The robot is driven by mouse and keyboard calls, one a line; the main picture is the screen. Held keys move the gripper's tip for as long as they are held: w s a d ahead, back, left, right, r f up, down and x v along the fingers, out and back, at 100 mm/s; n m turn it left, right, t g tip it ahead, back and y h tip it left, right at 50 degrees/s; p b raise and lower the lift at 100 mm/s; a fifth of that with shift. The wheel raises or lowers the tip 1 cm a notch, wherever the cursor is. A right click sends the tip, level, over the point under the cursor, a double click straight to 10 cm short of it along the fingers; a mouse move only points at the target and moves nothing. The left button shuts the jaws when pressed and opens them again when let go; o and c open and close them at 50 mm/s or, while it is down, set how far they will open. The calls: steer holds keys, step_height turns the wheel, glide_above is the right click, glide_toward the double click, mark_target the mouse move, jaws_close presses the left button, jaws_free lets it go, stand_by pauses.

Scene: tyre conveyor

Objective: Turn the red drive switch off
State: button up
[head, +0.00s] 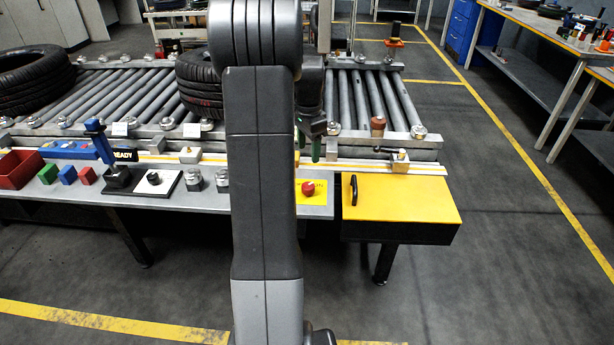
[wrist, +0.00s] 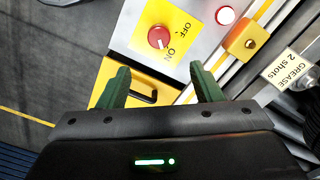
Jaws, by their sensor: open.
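The red drive switch (wrist: 158,37) is a round red knob on a yellow plate (wrist: 140,40) marked OFF and ON. A pale mark on the knob appears to point towards ON. In the head view the switch (head: 308,188) sits on the bench's right end, just right of my arm. My gripper (wrist: 161,82) is open and empty, with green fingers spread apart. In the wrist view the knob lies beyond the fingertips, between their lines and apart from them. In the head view my gripper (head: 316,142) is partly hidden behind my arm, above the bench's back edge.
A yellow-topped box (head: 400,200) with a black handle stands right of the switch. The roller conveyor (head: 375,100) with tyres (head: 32,80) runs behind. A lit red lamp (wrist: 225,15) and GREASE sign (wrist: 289,69) are near the switch. Floor at right is clear.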

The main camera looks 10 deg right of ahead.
mark_target(308, 185)
step_height(308, 185, down, 13)
steer(key=shift+s+f+p, duration=0.1)
steer(key=shift+p, duration=0.2)
steer(key=c, duration=1)
